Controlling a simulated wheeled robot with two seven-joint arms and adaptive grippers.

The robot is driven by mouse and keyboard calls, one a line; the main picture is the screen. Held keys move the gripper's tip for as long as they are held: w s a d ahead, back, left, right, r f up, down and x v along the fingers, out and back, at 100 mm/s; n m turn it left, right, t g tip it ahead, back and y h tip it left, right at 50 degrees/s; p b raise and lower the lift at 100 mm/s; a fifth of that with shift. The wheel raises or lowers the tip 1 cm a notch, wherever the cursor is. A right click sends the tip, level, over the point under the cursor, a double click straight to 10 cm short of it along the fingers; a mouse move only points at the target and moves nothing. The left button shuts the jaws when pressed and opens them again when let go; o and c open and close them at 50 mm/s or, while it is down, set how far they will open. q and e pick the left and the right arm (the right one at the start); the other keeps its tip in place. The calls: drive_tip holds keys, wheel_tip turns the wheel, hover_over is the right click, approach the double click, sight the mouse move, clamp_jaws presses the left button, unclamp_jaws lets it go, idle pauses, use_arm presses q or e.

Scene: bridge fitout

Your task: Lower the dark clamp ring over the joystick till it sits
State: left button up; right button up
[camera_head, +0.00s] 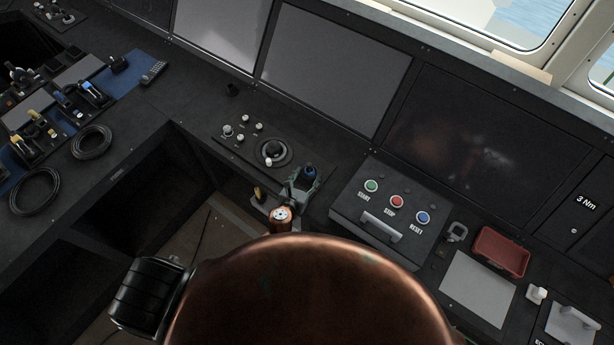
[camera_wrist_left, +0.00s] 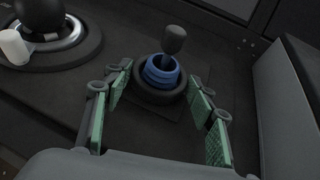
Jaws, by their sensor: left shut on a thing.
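The joystick has a grey knob and a ribbed blue boot and stands upright on the console in the left wrist view (camera_wrist_left: 163,70); it shows small in the head view (camera_head: 310,173). The dark clamp ring (camera_wrist_left: 158,97) encircles the lower part of the boot in the wrist view. My left gripper (camera_wrist_left: 163,92) is shut on the ring, with green-padded fingers on its left and right sides. In the head view the left gripper (camera_head: 304,190) is at the joystick, partly hiding it. I cannot tell whether the ring touches the console. My right gripper is not in view.
A black ball control (camera_head: 272,149) in a round ring is left of the joystick. A START, STOP and RESET button box (camera_head: 383,207) stands close on its right. Dark screens (camera_head: 335,65) rise behind. A red tray (camera_head: 500,252) lies further right.

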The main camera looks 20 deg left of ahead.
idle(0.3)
use_arm(q)
drive_tip(key=o, duration=1)
drive_tip(key=shift+f, duration=0.1)
drive_tip(key=o, duration=0.3)
drive_tip(key=shift+s, duration=0.15)
drive_tip(key=v, duration=1.2)
